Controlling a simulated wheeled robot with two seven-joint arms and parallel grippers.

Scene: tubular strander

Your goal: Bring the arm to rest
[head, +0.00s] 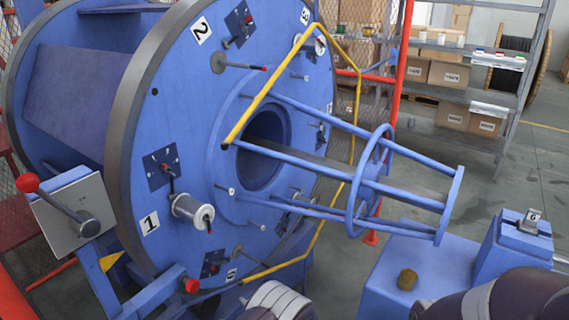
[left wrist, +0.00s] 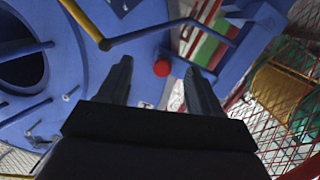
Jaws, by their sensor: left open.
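My left gripper (left wrist: 156,68) shows in the left wrist view with its two dark fingers apart and nothing between them. A red ball knob (left wrist: 162,68) shows beyond the fingertips; I cannot tell how far off it is. The blue strander drum (head: 185,120) fills the left of the head view, with numbered stations on its face. A metal spool (head: 192,208) sits at station 1. Parts of my own arms show at the bottom edge of the head view. Neither gripper can be seen in the head view, and my right gripper is out of sight.
A yellow bent rail (head: 270,83) and a blue rod cage (head: 375,180) stand out from the drum. A red-knobbed lever (head: 60,205) is at the left. Blue box housings (head: 420,265) stand at lower right. Shelves with cartons (head: 447,75) stand behind open floor.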

